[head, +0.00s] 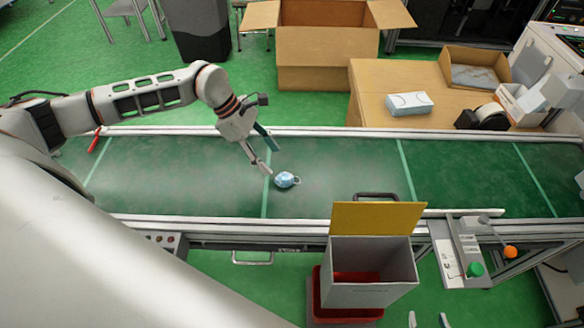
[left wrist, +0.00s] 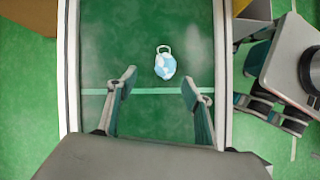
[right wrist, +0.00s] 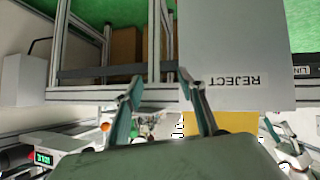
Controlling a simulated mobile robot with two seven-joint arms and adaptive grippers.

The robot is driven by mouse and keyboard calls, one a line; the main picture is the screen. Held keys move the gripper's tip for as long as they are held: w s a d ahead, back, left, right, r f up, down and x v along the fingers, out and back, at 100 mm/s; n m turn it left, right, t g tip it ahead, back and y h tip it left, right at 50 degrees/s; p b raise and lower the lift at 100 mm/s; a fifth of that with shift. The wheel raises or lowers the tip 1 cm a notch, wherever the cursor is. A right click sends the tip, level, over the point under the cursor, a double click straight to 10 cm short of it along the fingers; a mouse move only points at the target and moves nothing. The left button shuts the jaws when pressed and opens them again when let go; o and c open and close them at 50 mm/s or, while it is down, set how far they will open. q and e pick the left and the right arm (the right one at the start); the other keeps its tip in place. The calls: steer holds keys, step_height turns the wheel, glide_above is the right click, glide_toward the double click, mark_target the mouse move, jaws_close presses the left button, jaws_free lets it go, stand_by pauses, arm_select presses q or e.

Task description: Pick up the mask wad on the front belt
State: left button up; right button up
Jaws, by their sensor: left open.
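The mask wad (head: 286,180) is a small crumpled light-blue and white lump with a loop at one side. It lies on the green front belt (head: 340,165), just right of a pale cross line. My left gripper (head: 268,153) is open and empty above the belt, up and left of the wad in the head view. In the left wrist view the wad (left wrist: 165,64) lies ahead of the open fingers (left wrist: 158,88), between their lines and apart from both. My right gripper (right wrist: 158,88) shows in the right wrist view, with its fingers apart and nothing between them.
A grey bin with a yellow flap (head: 375,220) stands at the belt's near edge. A panel marked REJECT (right wrist: 235,50) is close to my right gripper. A cardboard box (head: 325,60) and a table with a blue-white box (head: 409,103) stand behind the belt.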

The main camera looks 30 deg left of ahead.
mark_target(280, 175)
arm_select(q)
steer(key=shift+d+f, duration=0.2)
steer(key=shift+f, duration=0.2)
steer(key=shift+s+d+f, duration=0.15)
steer(key=shift+d+f, duration=0.3)
steer(key=shift+f, duration=0.15)
steer(key=shift+d+f, duration=0.1)
steer(key=shift+f, duration=0.15)
steer(key=x, duration=0.4)
steer(key=shift+s+d+f+b, duration=0.1)
steer(key=shift+s+f+b, duration=0.05)
steer(key=shift+s+b, duration=0.2)
steer(key=shift+w+d+f, duration=0.1)
steer(key=shift+w+f, duration=0.05)
steer(key=shift+f, duration=0.05)
steer(key=c, duration=0.8)
arm_select(e)
steer(key=shift+s+f, duration=0.75)
steer(key=shift+s, duration=0.05)
arm_select(q)
steer(key=shift+o, duration=0.2)
arm_select(e)
steer(key=shift+d, duration=0.1)
